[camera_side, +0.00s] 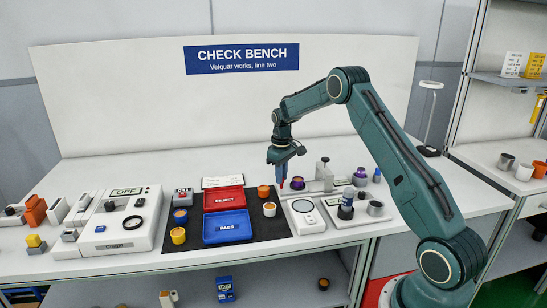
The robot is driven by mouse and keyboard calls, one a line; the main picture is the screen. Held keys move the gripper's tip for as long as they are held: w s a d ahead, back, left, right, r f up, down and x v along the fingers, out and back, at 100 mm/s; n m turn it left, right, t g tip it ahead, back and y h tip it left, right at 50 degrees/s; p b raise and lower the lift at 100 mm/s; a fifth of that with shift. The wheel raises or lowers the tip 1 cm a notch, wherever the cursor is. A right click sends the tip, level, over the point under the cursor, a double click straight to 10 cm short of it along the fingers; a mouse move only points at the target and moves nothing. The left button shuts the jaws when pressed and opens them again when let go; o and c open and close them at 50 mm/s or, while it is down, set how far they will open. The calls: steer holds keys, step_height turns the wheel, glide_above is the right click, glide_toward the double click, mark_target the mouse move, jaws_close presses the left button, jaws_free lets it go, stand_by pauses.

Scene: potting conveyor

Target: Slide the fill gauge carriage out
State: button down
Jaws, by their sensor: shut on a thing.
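My gripper (281,178) points down over the bench, right of the dark mat. It is shut on a small red-tipped piece (281,185) just under its fingers, which looks like the knob of the fill gauge carriage. A pale grey rail-like fixture (305,188) with an upright post (324,168) stands just right of the gripper and looks like the fill gauge. The carriage body is too small and too hidden by the fingers to make out clearly.
A scale-like device (304,213) lies in front. A tray (346,211) holds a dark bottle (346,205) and a metal cup (375,208). The red REJECT tray (224,197), blue PASS tray (227,240) and several small pots, including an orange-topped one (263,192), stand to the left.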

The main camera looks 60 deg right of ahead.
steer(key=shift+w+a+r, duration=0.1)
steer(key=shift+w+a, duration=0.1)
steer(key=shift+w, duration=0.05)
steer(key=c, duration=1.3)
jaws_free()
steer(key=shift+s, duration=0.1)
steer(key=shift+r, duration=6.9)
